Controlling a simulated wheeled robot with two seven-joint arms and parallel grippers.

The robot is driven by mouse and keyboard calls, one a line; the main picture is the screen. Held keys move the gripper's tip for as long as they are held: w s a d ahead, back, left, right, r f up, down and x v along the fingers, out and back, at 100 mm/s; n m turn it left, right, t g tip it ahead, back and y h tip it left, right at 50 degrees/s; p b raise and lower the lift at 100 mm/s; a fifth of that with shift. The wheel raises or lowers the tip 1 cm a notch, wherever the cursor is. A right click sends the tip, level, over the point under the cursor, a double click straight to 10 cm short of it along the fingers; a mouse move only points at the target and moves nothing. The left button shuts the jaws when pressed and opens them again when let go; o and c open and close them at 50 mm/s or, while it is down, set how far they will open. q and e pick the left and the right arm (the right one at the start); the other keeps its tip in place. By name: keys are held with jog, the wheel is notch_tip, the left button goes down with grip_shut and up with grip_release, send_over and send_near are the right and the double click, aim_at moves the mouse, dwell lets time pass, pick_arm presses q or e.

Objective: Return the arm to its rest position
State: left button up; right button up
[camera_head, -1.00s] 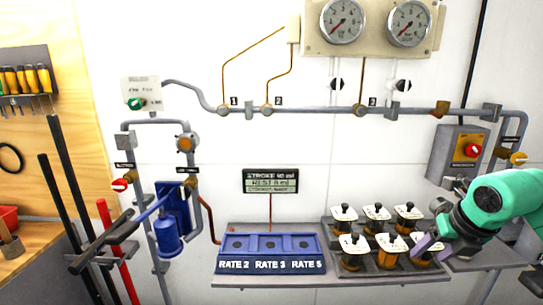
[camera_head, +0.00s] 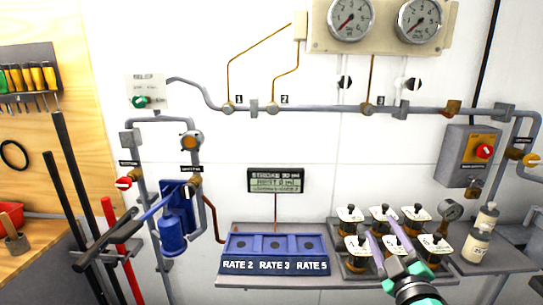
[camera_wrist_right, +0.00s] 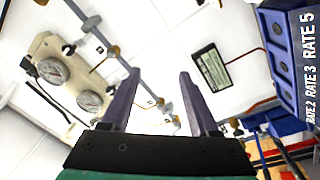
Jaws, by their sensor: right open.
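My right gripper (camera_head: 383,230) comes in from the lower right in the head view, its two purple fingers pointing up and apart. They show in front of the rack of jars (camera_head: 345,275) and hide part of it; nothing is seen between them. In the right wrist view the gripper (camera_wrist_right: 159,75) is also open and empty, with the wall, gauges and pipes beyond. My left gripper is not in view.
A blue three-slot tray (camera_head: 275,265) sits on the shelf left of the jars. A small gauge (camera_head: 450,210) and a pale bottle (camera_head: 480,238) stand to the right. A blue pump (camera_head: 172,235), pipes and a grey switch box (camera_head: 467,155) are on the wall.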

jog(key=s+d+f+m+g+h, duration=0.1)
jog(key=s+d+f+m+g, duration=0.25)
jog(key=f, duration=0.55)
jog(key=s+f+m+g+h, duration=0.1)
jog(key=s+f+m+g, duration=0.2)
jog(key=s+f+g, duration=0.5)
jog(key=s+a+f+g+y, duration=0.3)
jog(key=s+a+f+g, duration=0.2)
jog(key=s+f, duration=0.65)
notch_tip(320, 180, down, 21)
jog(key=s+d+f+g, duration=0.2)
jog(key=s+d+f, duration=0.1)
jog(key=s+f, duration=1.3)
jog(key=shift+s+f, duration=0.25)
jog(key=shift+s, duration=0.6)
jog(key=shift+m, duration=0.25)
